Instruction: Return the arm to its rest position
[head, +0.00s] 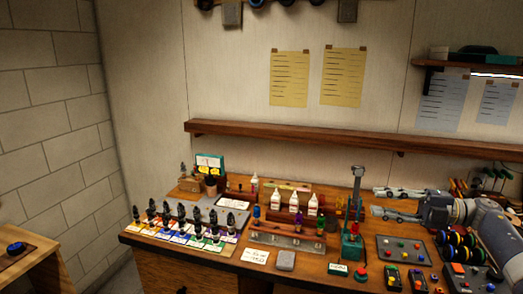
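My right arm (495,240) comes in from the right edge. Its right gripper (378,201) points left above the right part of the workbench (215,262). The two grey fingers are spread apart, one above the other in the picture, with nothing visible between them. The gripper is just right of a teal-based upright tool (352,246) with a grey post; I cannot tell whether they touch. My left gripper is not in view.
White bottles (294,203) and a metal rail (286,241) stand mid-bench. Several dark figures on coloured cards (180,228) fill the left. Button panels (403,252) and stacked wheels (459,247) lie near my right arm. A wooden shelf (300,138) runs along the wall.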

